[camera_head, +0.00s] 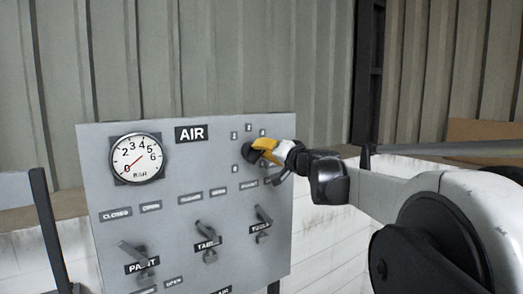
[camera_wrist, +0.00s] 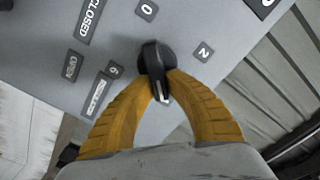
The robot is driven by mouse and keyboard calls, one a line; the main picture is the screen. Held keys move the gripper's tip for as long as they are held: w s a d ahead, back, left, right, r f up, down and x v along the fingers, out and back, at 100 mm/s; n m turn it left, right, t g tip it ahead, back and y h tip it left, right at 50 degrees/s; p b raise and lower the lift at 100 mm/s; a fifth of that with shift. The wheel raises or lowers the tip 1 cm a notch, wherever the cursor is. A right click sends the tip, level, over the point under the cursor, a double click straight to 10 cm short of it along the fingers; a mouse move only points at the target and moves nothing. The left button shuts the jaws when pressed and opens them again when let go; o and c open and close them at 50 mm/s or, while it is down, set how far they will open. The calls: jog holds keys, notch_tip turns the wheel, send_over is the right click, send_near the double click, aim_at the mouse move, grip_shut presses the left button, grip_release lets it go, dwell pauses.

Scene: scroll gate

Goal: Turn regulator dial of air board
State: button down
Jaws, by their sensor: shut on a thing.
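The grey air board (camera_head: 190,185) stands upright and bears the label AIR. Its regulator dial (camera_head: 249,152) is a round dark knob at the upper right, mostly hidden by my gripper in the head view. My gripper (camera_head: 262,150) has yellow fingers and is at the dial. In the wrist view the black dial (camera_wrist: 155,60) sits between the tips of my gripper (camera_wrist: 158,82), which is shut on it. A white mark shows on the dial's lower end. Number labels such as 0, 2 and 6 surround it.
A round gauge (camera_head: 138,158) at the board's upper left has a red needle near 0. Levers labelled PAINT (camera_head: 139,256), TABLE (camera_head: 208,240) and TOOLS (camera_head: 262,222) stick out below. A corrugated wall (camera_head: 220,70) stands behind the board.

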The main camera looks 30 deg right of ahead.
jog(key=c, duration=1.3)
grip_release()
jog(key=shift+w, duration=0.1)
jog(key=shift+c, duration=0.2)
jog(key=s, duration=1.2)
